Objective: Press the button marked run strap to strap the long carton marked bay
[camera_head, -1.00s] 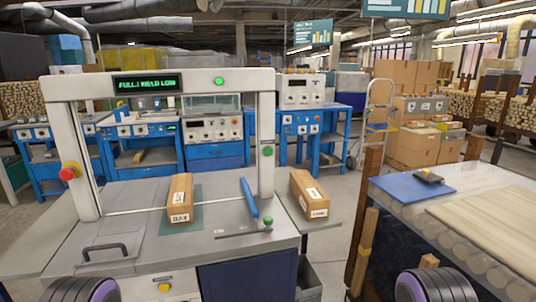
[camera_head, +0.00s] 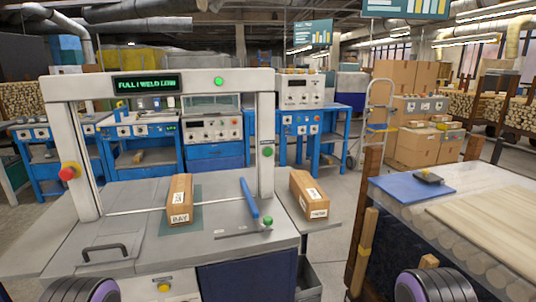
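The long carton marked BAY (camera_head: 181,190) lies on the strapping machine's grey table (camera_head: 120,222), under the white arch (camera_head: 85,125) and on a teal patch. No strap shows around it. A green button (camera_head: 268,152) sits on the right post, and a yellow button (camera_head: 164,288) is on the front panel. I cannot read which one is marked run strap. The arch display (camera_head: 146,83) shows green text that seems to begin with FULL; a green light (camera_head: 220,81) is beside it. Neither gripper is in view; only dark rounded parts of my arms show at the bottom edge.
A red knob (camera_head: 69,172) is on the left post. A blue lever (camera_head: 249,198) with a green knob stands right of the carton. A second carton (camera_head: 309,192) sits on the right side shelf. A bench with a blue mat (camera_head: 408,188) is at right.

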